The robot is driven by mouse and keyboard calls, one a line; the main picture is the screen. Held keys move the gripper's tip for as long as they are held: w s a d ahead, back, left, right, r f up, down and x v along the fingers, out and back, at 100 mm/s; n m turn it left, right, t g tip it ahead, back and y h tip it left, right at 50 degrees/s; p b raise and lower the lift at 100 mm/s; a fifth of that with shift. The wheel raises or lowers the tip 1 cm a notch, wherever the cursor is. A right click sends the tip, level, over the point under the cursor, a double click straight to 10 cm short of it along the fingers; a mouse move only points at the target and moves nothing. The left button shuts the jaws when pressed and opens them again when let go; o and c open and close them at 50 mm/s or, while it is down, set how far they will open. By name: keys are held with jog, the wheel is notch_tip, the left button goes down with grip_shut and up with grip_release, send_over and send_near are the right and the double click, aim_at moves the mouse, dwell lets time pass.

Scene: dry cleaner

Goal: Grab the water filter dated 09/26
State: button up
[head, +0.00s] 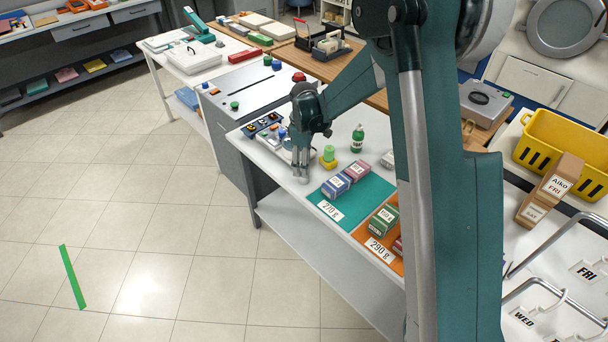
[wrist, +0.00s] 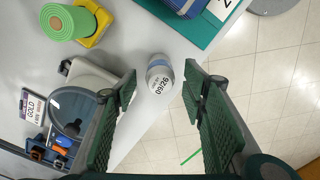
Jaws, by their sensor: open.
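The water filter (wrist: 159,79) is a small white and grey-blue cylinder with a label reading 09/26. In the wrist view it stands near the edge of the white table (wrist: 135,50), between and beyond the fingertips of my gripper (wrist: 163,88). My gripper is open, with a green padded finger on each side and nothing held. In the head view my gripper (head: 301,165) points down over the table's near left edge.
A green roll (wrist: 63,22) on a yellow base stands close by. A grey device with a round dark lid (wrist: 75,115) and a GOLD tag (wrist: 31,106) lie at left. A green bottle (head: 357,138) and boxes on a teal mat (head: 376,190) are further right. Open floor lies beyond the edge.

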dwell(0.3)
jog(key=shift+f+b, duration=0.3)
jog(key=shift+f, duration=2.3)
jog(key=shift+c, duration=0.7)
jog(key=c, duration=0.9)
